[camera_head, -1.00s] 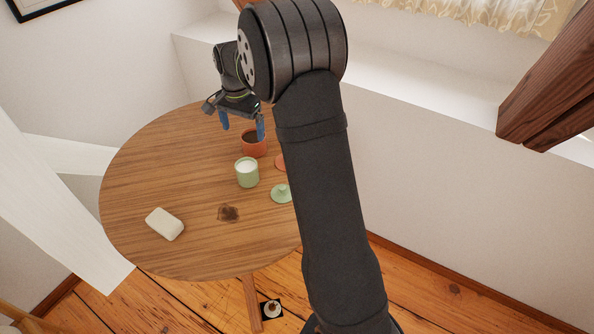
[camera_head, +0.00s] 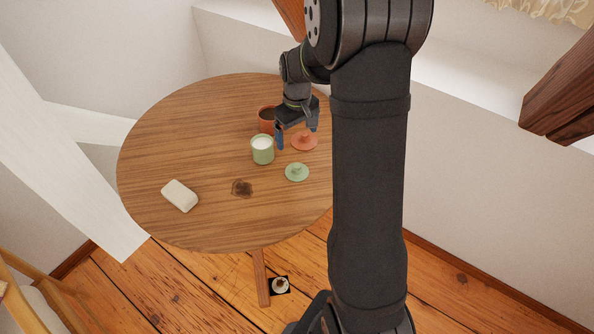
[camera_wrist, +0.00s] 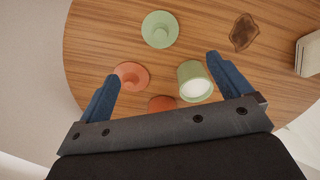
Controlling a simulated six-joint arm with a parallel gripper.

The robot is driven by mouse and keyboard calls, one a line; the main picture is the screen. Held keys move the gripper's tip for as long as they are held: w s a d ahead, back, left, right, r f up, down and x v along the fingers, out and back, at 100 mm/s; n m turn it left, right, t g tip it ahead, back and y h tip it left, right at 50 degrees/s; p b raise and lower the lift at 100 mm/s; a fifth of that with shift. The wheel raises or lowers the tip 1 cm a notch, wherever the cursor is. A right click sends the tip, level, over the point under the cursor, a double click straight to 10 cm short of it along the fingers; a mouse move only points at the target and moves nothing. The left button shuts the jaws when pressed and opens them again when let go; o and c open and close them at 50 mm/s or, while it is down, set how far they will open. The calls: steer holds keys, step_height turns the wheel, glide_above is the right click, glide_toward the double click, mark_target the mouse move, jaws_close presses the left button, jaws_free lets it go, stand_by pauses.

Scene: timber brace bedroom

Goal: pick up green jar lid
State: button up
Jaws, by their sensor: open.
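The green jar lid (camera_head: 297,172) lies flat on the round wooden table, knob up, in front of the orange lid. It also shows in the wrist view (camera_wrist: 160,29) at the top, beyond my fingertips. The green jar (camera_head: 262,150) with white contents stands left of the lid; the wrist view shows it too (camera_wrist: 194,82). My gripper (camera_head: 296,137) is open and empty above the table, near the jar and the orange lid. In the wrist view its blue fingers (camera_wrist: 163,68) are spread wide, with the green lid ahead of the gap between them.
The orange lid (camera_head: 304,140) lies behind the green lid. An orange pot (camera_head: 266,119) stands behind the green jar. A cream block (camera_head: 180,196) lies at the left front of the table (camera_head: 180,130). The left side is clear.

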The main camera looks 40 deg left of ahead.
glide_toward(296, 164)
steer(key=f, duration=0.5)
steer(key=shift+s+d, duration=0.15)
steer(key=shift+d, duration=0.15)
steer(key=shift+a+f, duration=0.2)
steer(key=shift+f, duration=2.6)
steer(key=c, duration=1)
